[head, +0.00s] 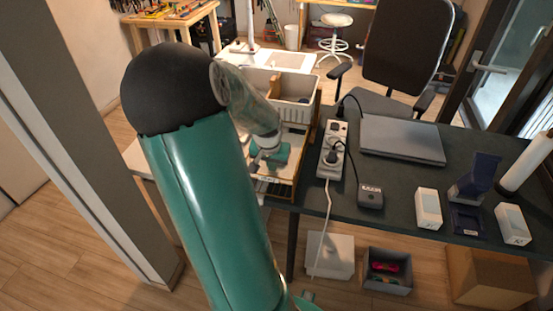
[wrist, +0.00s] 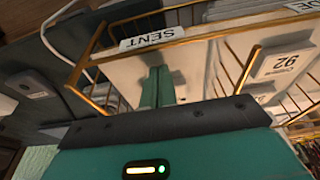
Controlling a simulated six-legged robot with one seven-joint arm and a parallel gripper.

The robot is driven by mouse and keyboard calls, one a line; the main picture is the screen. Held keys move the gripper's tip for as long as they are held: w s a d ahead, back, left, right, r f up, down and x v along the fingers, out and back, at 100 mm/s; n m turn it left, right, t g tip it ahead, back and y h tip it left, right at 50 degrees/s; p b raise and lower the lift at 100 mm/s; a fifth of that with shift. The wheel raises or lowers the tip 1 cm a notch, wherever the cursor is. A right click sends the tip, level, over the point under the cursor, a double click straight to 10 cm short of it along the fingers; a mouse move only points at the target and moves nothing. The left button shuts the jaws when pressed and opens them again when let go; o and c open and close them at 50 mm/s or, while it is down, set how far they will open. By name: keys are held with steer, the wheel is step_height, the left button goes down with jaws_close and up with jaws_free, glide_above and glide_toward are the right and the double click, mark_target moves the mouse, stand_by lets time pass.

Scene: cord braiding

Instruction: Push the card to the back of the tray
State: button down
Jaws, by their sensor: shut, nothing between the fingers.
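The wire tray (wrist: 92,48) has a brass-coloured frame and a label reading SENT (wrist: 152,38) on its rim in the wrist view. In the head view the tray (head: 296,165) stands at the left end of the dark desk. A pale piece marked 92 (wrist: 285,63) shows at the right in the wrist view; I cannot tell for certain whether it is the card. My gripper (wrist: 157,84) is shut and empty, its green fingers over a pale surface inside the frame. In the head view my gripper (head: 264,162) is at the tray, and my arm hides part of it.
Small white boxes (head: 428,208) stand farther right. An office chair (head: 405,50) is behind the desk.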

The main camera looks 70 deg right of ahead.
steer(key=shift+w+d+r, duration=0.1)
steer(key=shift+w+d, duration=0.3)
steer(key=shift+d, duration=2)
steer(key=shift+w+d+f, duration=0.1)
steer(key=shift+w+d, duration=0.25)
steer(key=shift+d, duration=2.05)
steer(key=shift+w+d+r, duration=0.1)
steer(key=shift+w+d, duration=0.3)
steer(key=shift+d, duration=2)
stand_by(0.4)
